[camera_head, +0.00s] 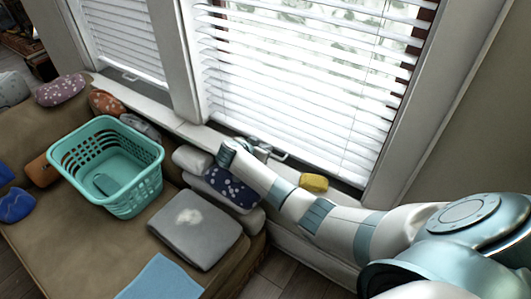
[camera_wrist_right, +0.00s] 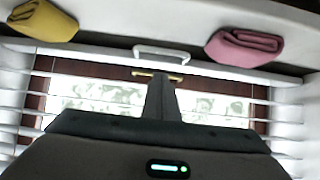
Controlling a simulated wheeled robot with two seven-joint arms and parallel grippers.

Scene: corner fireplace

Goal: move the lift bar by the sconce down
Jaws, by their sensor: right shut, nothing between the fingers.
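A pale metal lift bar (camera_head: 272,151) sits low on the right window, just above the sill; it also shows in the right wrist view as a grey loop (camera_wrist_right: 162,54). A small brass-coloured piece (camera_wrist_right: 158,73) lies just beside it. A similar bar (camera_head: 127,76) is on the left window. No sconce is in view. My right gripper (camera_head: 258,146) is beside the right window's bar, partly hidden by its own wrist. In the wrist view its fingers (camera_wrist_right: 163,78) are together and empty, pointing at the bar; contact cannot be told. My left gripper is not in view.
White blinds (camera_head: 300,80) cover the right window. A folded yellow cloth (camera_head: 314,183) and a pink cloth (camera_wrist_right: 243,47) lie near the sill. A teal basket (camera_head: 108,165), a grey cushion (camera_head: 195,228) and several pillows crowd the brown seat (camera_head: 60,235).

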